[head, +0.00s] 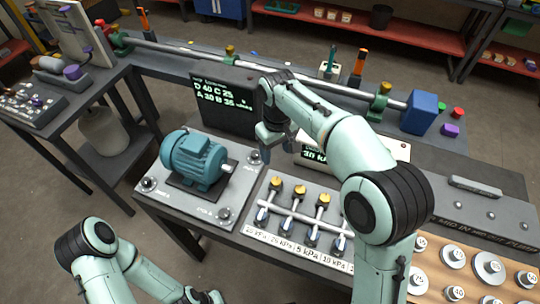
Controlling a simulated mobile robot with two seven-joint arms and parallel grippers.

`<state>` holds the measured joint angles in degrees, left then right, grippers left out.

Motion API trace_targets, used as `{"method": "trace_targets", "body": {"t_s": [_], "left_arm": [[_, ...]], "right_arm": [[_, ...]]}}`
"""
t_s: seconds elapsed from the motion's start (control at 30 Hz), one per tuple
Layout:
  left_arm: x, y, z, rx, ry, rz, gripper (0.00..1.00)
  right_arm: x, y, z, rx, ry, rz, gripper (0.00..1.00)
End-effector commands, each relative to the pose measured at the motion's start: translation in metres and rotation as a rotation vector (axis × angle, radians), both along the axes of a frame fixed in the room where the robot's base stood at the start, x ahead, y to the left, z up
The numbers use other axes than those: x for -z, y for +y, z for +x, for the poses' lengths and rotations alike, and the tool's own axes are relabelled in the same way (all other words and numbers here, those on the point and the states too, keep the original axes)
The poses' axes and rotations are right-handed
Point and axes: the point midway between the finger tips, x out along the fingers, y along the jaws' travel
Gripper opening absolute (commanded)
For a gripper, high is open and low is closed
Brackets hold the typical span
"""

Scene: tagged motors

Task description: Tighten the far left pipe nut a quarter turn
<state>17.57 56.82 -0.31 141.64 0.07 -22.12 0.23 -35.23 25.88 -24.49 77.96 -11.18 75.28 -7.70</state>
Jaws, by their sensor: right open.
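A long grey pipe (290,85) runs along the back of the bench from upper left to the blue box (419,112) at right. Green fittings hold it near its left end (118,42) and near its right end (377,107). A small brass-topped fitting (230,54) sits on the pipe between them. Which of these is the far left nut is too small to tell. My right gripper (266,153) is open and points down in front of the pipe, by the dark display board, apart from the fittings. My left gripper (204,298) is low at the bottom edge, partly cut off; its jaws are unclear.
A teal motor (194,158) stands on a grey plate. A valve manifold (308,218) with several brass knobs lies right of it. The dark display board (224,104) stands behind. An orange-handled tool (359,67) stands near the pipe. My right arm hides part of the bench.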

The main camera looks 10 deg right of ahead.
Motion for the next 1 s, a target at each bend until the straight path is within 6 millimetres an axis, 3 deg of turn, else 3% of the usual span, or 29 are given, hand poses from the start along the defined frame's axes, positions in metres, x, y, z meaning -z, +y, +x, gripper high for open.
{"method": "trace_targets", "body": {"t_s": [0.17, 0.7, 1.0], "left_arm": [[0.004, 0.000, -0.004, 0.000, 0.006, 0.000, 0.00], [0.021, 0.000, -0.014, -0.001, 0.017, 0.000, 0.00], [0.023, 0.000, -0.015, 0.000, 0.018, -0.001, 0.00]], "right_arm": [[0.014, 0.000, -0.001, 0.000, 0.004, -0.001, 0.61], [0.116, 0.000, -0.002, 0.001, 0.004, -0.001, 0.61], [0.134, 0.000, -0.001, 0.000, 0.000, 0.001, 0.61]]}}
